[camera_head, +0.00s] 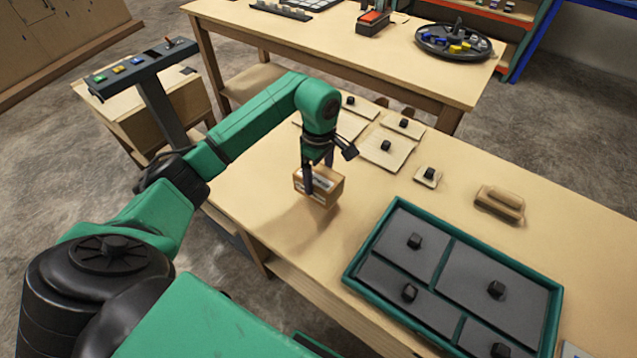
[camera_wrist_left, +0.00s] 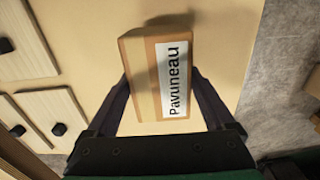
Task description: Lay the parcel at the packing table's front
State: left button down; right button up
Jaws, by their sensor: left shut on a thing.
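The parcel (camera_head: 322,189) is a small brown cardboard box with a pale tape strip and a white label. In the left wrist view the parcel (camera_wrist_left: 158,75) shows the label text "Pavuneau". My left gripper (camera_head: 318,178) is shut on it, with one finger on each side; the fingers also show in the left wrist view (camera_wrist_left: 160,100). The parcel is over the left part of the packing table (camera_head: 262,205). A shadow falls on the table just below it, and it seems held a little above the top. My right gripper is not in view.
A green-rimmed tray (camera_head: 352,262) with grey knobbed panels stands to the right. Several pale knobbed boards (camera_head: 385,150) lie behind the parcel, and a wooden block with a handle (camera_head: 500,204) lies right of them. A button console (camera_head: 140,68) stands left.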

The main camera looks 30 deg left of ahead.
aim_at(318, 176)
pick_arm(q)
jog(key=f, duration=0.3)
jog(key=shift+s+f+p, duration=0.25)
jog(key=shift+f+p, duration=0.05)
jog(key=shift+p, duration=0.1)
jog(key=shift+w+f, duration=0.15)
jog(key=shift+f, duration=0.15)
grip_release()
jog(key=shift+r, duration=0.15)
jog(key=shift+r+b, duration=0.35)
notch_tip(318, 176, up, 11)
jog(key=b, duration=0.2)
jog(key=shift+f+b, duration=0.2)
jog(key=shift+b, duration=0.1)
jog(key=shift+r, duration=0.3)
